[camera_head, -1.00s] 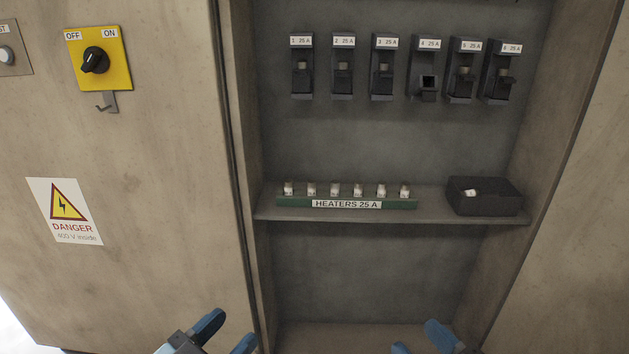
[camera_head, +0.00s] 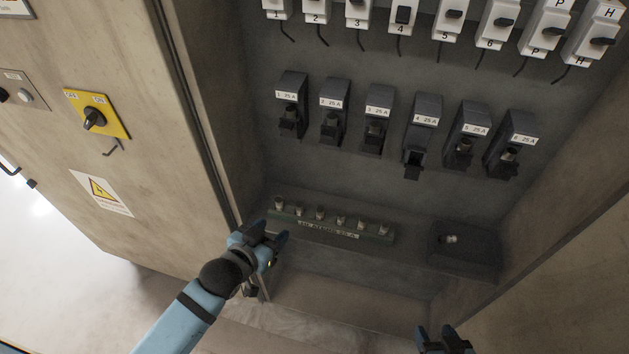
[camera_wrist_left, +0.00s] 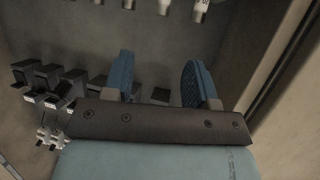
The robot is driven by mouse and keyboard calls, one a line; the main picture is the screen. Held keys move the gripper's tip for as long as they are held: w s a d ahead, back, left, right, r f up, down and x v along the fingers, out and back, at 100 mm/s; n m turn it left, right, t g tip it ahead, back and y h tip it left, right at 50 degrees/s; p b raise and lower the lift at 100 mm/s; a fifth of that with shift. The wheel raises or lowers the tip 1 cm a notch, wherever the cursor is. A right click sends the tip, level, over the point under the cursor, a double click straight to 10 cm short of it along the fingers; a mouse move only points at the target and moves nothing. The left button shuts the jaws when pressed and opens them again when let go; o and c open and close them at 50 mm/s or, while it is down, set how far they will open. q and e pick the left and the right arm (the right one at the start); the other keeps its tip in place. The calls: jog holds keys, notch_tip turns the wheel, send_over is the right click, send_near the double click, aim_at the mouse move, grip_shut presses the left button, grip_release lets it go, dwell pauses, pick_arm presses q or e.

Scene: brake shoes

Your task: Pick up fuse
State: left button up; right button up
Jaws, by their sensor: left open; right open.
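Several small pale fuses (camera_head: 320,212) stand in a row on the green rack (camera_head: 345,234) labelled for heaters 25 A, on the cabinet shelf. Another small light fuse-like piece (camera_head: 450,239) lies in the black box (camera_head: 480,262) at the shelf's right. My left gripper (camera_head: 268,236) is open, in front of the rack's left end and apart from the fuses. In the left wrist view its blue fingers (camera_wrist_left: 158,80) are spread with nothing visible between them. My right gripper (camera_head: 445,337) is open and empty at the bottom edge, below the black box.
Several black fuse holders (camera_head: 378,110) hang above the shelf; holder 4 (camera_head: 415,160) shows a dark, open socket. White breakers (camera_head: 450,18) line the top. Cabinet walls bound both sides, with a yellow switch (camera_head: 97,113) on the left panel.

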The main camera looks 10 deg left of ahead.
aim_at(297, 208)
pick_arm(q)
jog(key=x, duration=0.4)
jog(key=b+x, duration=0.1)
jog(key=x, duration=0.8)
jog(key=shift+w+a+f, duration=0.15)
jog(key=shift+w+f, duration=0.15)
jog(key=shift+f, duration=0.1)
jog(key=c, duration=0.8)
